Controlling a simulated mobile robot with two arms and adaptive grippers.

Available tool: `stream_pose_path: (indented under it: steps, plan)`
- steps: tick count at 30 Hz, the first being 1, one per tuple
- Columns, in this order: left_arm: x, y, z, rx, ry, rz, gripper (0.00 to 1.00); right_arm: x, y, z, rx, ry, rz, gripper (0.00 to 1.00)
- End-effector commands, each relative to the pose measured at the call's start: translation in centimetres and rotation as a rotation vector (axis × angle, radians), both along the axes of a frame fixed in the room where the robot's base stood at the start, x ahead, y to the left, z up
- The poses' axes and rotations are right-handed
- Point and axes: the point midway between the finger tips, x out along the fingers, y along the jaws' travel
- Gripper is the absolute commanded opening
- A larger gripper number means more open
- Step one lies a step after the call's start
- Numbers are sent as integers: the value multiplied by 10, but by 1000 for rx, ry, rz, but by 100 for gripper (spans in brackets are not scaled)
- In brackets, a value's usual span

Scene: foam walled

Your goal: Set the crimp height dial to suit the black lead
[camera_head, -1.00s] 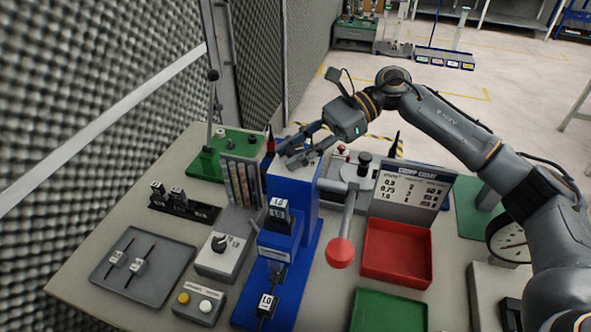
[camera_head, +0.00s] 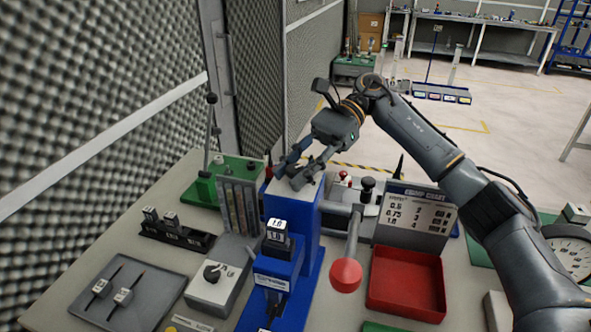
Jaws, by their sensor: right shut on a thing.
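My right gripper (camera_head: 302,179) reaches down from behind onto the top of the blue crimp press (camera_head: 306,232). Its fingers are shut on a small grey part there, mostly hidden between them; I cannot read any marks on it. The crimp chart (camera_head: 416,213) stands at the right, listing 0.5, 0.75 and 1.0. My left gripper is out of view.
The press lever ends in a red ball (camera_head: 345,275) at its right. A red bin (camera_head: 408,284) lies below the chart. A black holder (camera_head: 177,236) with tagged blocks and a green lever tool (camera_head: 221,178) stand at the left. A foam wall borders the left side.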

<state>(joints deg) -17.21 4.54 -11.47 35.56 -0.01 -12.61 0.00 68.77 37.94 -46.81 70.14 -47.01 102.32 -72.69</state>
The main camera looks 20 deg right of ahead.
Motion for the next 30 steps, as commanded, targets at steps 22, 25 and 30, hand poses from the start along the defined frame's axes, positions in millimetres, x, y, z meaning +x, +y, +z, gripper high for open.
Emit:
stream_pose_path:
  steps: [22,25,30]
  plan:
    - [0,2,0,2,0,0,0,12,-22,11,1,0,-5,54]
    - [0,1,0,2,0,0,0,19,-35,18,2,-1,-4,54]
    - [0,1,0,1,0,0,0,27,-53,25,0,-1,-4,54]
